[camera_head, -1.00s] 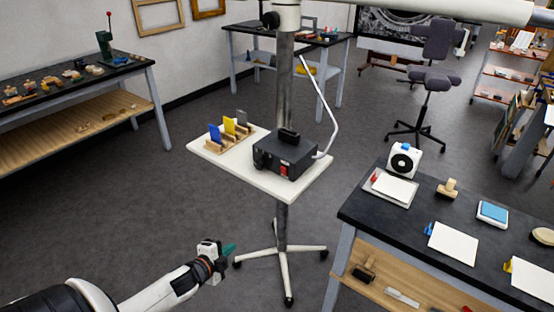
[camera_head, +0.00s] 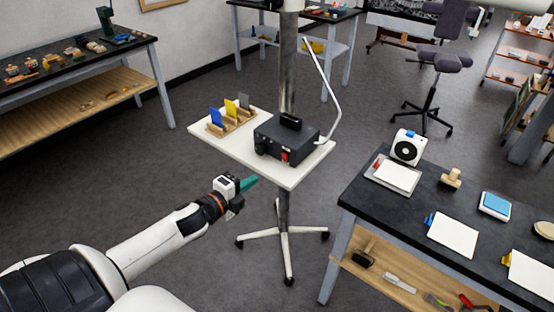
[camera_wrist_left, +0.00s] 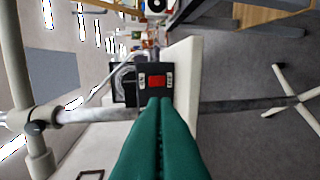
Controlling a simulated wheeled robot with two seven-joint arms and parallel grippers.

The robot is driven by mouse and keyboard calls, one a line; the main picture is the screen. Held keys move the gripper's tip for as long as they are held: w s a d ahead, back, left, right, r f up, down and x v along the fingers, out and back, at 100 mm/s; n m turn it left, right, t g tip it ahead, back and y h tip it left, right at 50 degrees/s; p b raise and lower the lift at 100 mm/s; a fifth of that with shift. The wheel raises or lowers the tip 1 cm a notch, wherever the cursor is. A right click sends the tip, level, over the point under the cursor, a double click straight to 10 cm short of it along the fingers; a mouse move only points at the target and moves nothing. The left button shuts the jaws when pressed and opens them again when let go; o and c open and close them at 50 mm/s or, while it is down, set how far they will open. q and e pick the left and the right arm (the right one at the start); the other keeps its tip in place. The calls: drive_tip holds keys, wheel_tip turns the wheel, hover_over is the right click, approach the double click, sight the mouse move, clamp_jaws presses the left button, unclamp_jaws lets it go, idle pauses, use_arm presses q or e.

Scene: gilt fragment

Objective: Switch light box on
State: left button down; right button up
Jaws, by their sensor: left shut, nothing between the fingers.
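A black box (camera_head: 286,141) with a handle on top sits on the white tray (camera_head: 222,154) of a wheeled stand. A red switch (camera_head: 285,156) is on its front face. In the left wrist view the red switch (camera_wrist_left: 157,81) is on a dark panel between two small white labels, just beyond my fingertips. My left gripper (camera_head: 252,181) has green fingers, shut and empty, below and left of the tray's front edge. In the left wrist view my left gripper (camera_wrist_left: 164,101) points at the panel. I cannot tell the exact gap. My right gripper is not in view.
A wooden rack (camera_head: 234,121) with blue, yellow and grey plates stands beside the box. A white cable (camera_head: 334,100) rises at the box's right. The stand's pole (camera_head: 287,75) is behind it. A dark table (camera_head: 408,204) with pads and papers stands at right.

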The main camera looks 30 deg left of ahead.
sight(284, 155)
use_arm(q)
drive_tip(key=w+p, duration=0.1)
drive_tip(key=w, duration=0.7)
drive_tip(key=w+d+p, duration=0.1)
drive_tip(key=w, duration=0.3)
drive_tip(key=shift+w+f+p, duration=0.1)
drive_tip(key=shift+f+p, duration=0.2)
drive_tip(key=shift+p, duration=0.05)
